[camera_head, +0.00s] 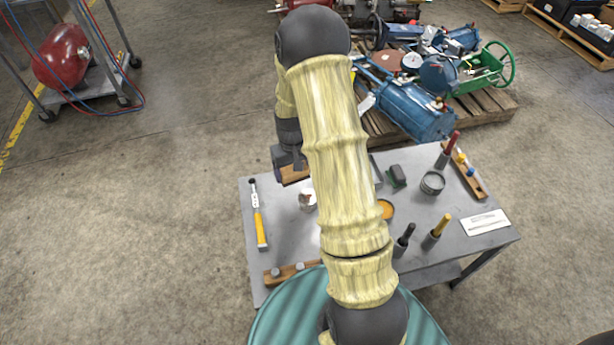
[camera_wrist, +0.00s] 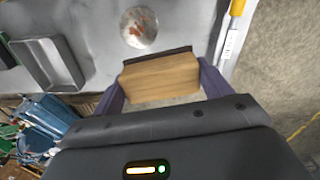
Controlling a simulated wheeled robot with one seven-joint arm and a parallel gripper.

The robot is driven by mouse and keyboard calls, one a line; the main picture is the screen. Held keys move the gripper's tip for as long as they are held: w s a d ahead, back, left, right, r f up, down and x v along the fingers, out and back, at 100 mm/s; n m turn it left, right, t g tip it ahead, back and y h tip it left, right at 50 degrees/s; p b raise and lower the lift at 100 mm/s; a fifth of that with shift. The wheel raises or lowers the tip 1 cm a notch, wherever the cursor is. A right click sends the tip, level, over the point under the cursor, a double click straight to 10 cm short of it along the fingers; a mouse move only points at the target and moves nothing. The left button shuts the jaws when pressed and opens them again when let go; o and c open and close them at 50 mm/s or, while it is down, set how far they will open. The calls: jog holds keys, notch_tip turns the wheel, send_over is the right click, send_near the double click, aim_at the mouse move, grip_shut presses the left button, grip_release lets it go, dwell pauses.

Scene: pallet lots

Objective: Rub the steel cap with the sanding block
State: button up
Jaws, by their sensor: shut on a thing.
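My gripper (camera_wrist: 162,80) is shut on the sanding block, a wooden block (camera_wrist: 160,80) with a dark face along its far edge. In the head view the block (camera_head: 294,175) shows at the table's back left edge, partly hidden by my arm. The steel cap (camera_wrist: 138,27), round and silvery with reddish-brown rust patches, lies on the grey table just beyond the block in the wrist view. It also shows in the head view (camera_head: 306,198), partly behind my arm. The block looks apart from the cap; its height above the table is hard to tell.
The grey table (camera_head: 285,235) also holds a yellow-handled tool (camera_head: 259,215) at left, a grey tray (camera_wrist: 47,63), a round tin (camera_head: 432,183), dark and yellow handled tools, wooden racks and a white card (camera_head: 485,222). A pallet with blue cylinders (camera_head: 415,110) stands behind.

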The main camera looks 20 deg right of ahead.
aim_at(307, 197)
jog(key=shift+s+d+r+p, duration=0.3)
jog(key=shift+d+p, duration=0.1)
jog(key=shift+p, duration=0.55)
jog(key=s+p, duration=0.1)
jog(key=p, duration=0.2)
jog(key=shift+d+r+p, duration=0.1)
jog(key=shift+d+p, duration=0.2)
jog(key=shift+d, duration=0.05)
jog(key=s+p, duration=0.1)
jog(key=p, duration=0.3)
jog(key=s+d+f+p, duration=0.1)
jog(key=p, duration=0.1)
jog(key=shift+s, duration=0.3)
jog(key=shift+f+b, duration=2.1)
jog(key=shift+f, duration=0.5)
jog(key=shift+f, duration=0.35)
jog(key=shift+a, duration=0.1)
